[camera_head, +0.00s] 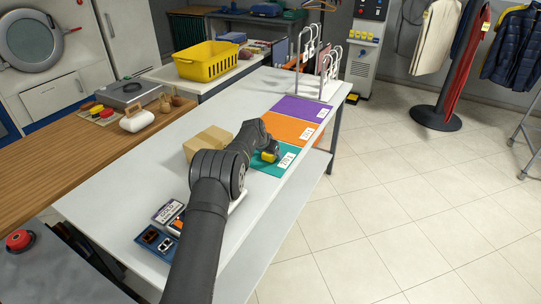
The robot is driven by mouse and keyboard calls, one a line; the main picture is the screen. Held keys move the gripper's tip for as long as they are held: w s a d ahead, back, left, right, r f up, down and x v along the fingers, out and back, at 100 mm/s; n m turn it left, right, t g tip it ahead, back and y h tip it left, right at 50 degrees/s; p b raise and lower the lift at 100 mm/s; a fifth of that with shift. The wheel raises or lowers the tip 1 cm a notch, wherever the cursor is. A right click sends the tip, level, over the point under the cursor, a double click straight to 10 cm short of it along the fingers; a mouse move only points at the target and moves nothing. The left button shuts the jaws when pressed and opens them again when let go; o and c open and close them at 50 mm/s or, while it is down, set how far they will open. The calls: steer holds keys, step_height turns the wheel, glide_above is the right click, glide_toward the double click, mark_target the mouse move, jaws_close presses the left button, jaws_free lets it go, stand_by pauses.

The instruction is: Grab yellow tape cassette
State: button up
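A small yellow block-like thing (268,157), probably the yellow tape cassette, shows at the green mat (266,169) on the white table. My gripper (267,151) is right at it, reaching down from my dark arm. The fingers are small, dark and partly hidden by my wrist. I cannot tell whether they are open or closed around the yellow thing, nor whether it rests on the mat or is held just above it.
Orange (290,129) and purple (300,108) mats with label cards lie beyond the green one. A cardboard box (206,142) stands left of my arm. A blue tray (156,243) with small items lies nearer. White racks (310,80) stand at the far end.

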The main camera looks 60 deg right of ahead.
steer(key=shift+d+f, duration=0.1)
steer(key=shift+f, duration=0.1)
steer(key=shift+c, duration=0.2)
steer(key=c, duration=1)
